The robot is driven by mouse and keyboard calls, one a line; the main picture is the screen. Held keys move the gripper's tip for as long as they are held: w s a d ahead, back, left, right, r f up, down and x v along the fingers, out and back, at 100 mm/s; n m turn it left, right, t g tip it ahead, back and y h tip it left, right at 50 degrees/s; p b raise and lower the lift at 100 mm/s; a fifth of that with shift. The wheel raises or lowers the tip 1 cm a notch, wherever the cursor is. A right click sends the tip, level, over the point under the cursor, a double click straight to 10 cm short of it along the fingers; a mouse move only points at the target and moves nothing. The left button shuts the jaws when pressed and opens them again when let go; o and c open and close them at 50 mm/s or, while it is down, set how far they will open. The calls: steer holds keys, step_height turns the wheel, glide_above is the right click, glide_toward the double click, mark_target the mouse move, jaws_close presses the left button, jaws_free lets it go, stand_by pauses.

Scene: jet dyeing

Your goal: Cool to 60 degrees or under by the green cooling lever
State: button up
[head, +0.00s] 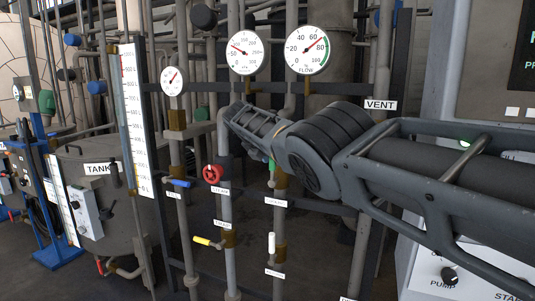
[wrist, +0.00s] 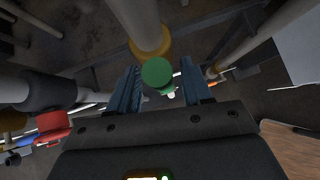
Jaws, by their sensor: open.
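The green cooling lever (head: 271,168) is on a vertical pipe in the middle of the head view, partly hidden by my arm. In the wrist view its round green end (wrist: 157,74) shows between my two fingers, near their tips. My gripper (wrist: 160,66) is open around it, with a finger on either side and visible gaps. I cannot tell how deep the lever sits between the fingers. In the head view my arm hides most of the gripper. The temperature gauge cannot be identified for sure; three round dials hang above.
The red part (wrist: 52,127) is left of my gripper. A control panel (head: 455,270) stands at right.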

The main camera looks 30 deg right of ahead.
steer(key=p+v, duration=0.2)
steer(key=v, duration=0.5)
steer(key=shift+a+r, duration=0.2)
steer(key=shift+a, duration=0.05)
stand_by(7.0)
